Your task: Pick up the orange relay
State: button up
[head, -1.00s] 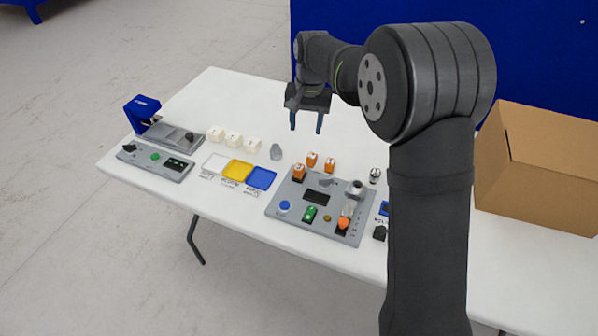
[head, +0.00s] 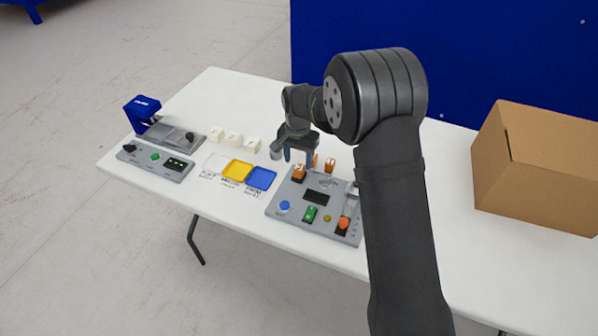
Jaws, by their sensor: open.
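Several small orange blocks stand close together at the back edge of a grey control panel (head: 280,198). The left orange relay (head: 299,173) is in front of my gripper, on the panel's back left corner. A second orange relay (head: 315,161) is partly hidden behind a finger. A third orange relay (head: 330,165) stands to the right. My gripper (head: 298,158) is open and empty, pointing down over this group. I cannot tell its exact height above them. Another orange piece (head: 344,223) sits at the panel's lower right.
Yellow (head: 238,170) and blue (head: 261,178) trays lie left of the panel, with white cubes (head: 234,138) behind. A grey device with a blue head (head: 142,107) stands at the far left. A cardboard box (head: 535,165) stands right. My arm hides part of the table.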

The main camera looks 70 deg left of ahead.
aim_at(299, 168)
jog(key=f, duration=0.5)
jog(key=shift+w+a+f, duration=0.15)
jog(key=shift+a+f, duration=0.1)
jog(key=shift+f, duration=0.1)
grip_shut()
jog(key=shift+r, duration=0.15)
